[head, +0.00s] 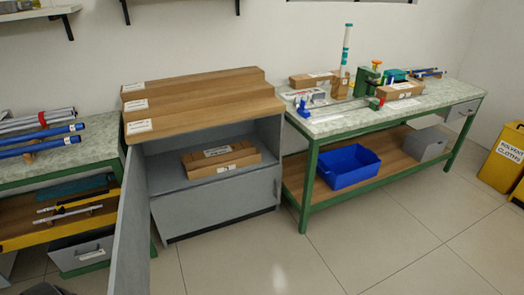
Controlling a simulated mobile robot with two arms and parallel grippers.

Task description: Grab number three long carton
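Three long brown cartons lie side by side on top of the grey cabinet (215,205). They are the front carton (215,113), the middle carton (205,93) and the back carton (195,77). Each has a white label at its left end. The print is too small to read, so I cannot tell which is number three. Shorter cartons (222,160) lie inside the open cabinet. Neither of my grippers can be made out in the head view.
The cabinet's open door (130,225) sticks out toward me at its left. A green-framed bench (450,95) with tools and a blue bin (348,168) stands right. A left rack holds blue and grey rods (40,134). The floor in front is clear.

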